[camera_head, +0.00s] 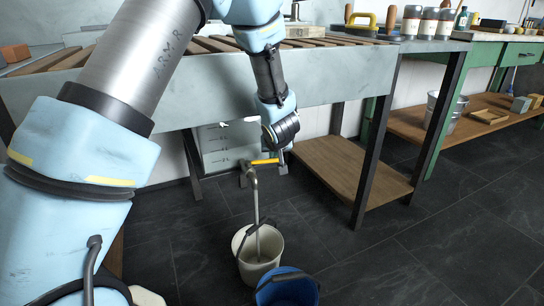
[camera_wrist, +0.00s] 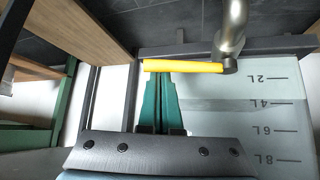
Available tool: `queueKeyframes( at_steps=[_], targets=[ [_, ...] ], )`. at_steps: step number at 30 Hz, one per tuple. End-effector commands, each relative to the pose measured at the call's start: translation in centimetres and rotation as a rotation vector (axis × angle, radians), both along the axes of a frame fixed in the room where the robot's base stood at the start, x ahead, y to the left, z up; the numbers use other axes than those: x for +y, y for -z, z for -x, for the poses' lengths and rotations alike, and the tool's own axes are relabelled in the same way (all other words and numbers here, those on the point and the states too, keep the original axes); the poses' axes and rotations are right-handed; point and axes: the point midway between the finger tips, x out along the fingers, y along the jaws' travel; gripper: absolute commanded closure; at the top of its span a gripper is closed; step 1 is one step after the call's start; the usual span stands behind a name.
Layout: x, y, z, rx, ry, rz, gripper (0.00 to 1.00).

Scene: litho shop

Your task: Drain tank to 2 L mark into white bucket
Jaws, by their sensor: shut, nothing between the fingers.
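The tank (camera_head: 215,150) hangs under the bench; its 2 L to 8 L marks show in the wrist view, where the tank front (camera_wrist: 285,98) has a level edge near the 4 L mark. Its tap has a yellow handle (camera_head: 264,162), which lies crosswise to the spout (camera_wrist: 232,30). A thin grey column runs from the spout into the white bucket (camera_head: 245,268); I cannot tell how much of it is pipe or liquid. My gripper (camera_head: 284,163) is shut and empty. Its green fingertips (camera_wrist: 161,76) are at the yellow handle (camera_wrist: 185,67), at its free end; contact is unclear.
A blue bucket (camera_head: 287,291) stands on the floor in front of the white one. A low wooden shelf (camera_head: 345,168) is to the right under the bench. A green bench (camera_head: 505,60) stands farther right. Dark floor (camera_head: 400,250) is clear at the right.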

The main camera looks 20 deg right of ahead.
Motion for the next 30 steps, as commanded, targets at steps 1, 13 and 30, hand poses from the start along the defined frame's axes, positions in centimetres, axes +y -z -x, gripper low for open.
queueKeyframes(
  at_steps=[1,13,30],
  targets=[
    [0.1,0.5,0.0,0.0,0.033,0.001,1.0],
    [1.2,0.5,1.9,-0.001,0.342,0.001,1.0],
    [2.6,0.1,3.6,0.001,0.417,-0.001,1.0]
  ],
)
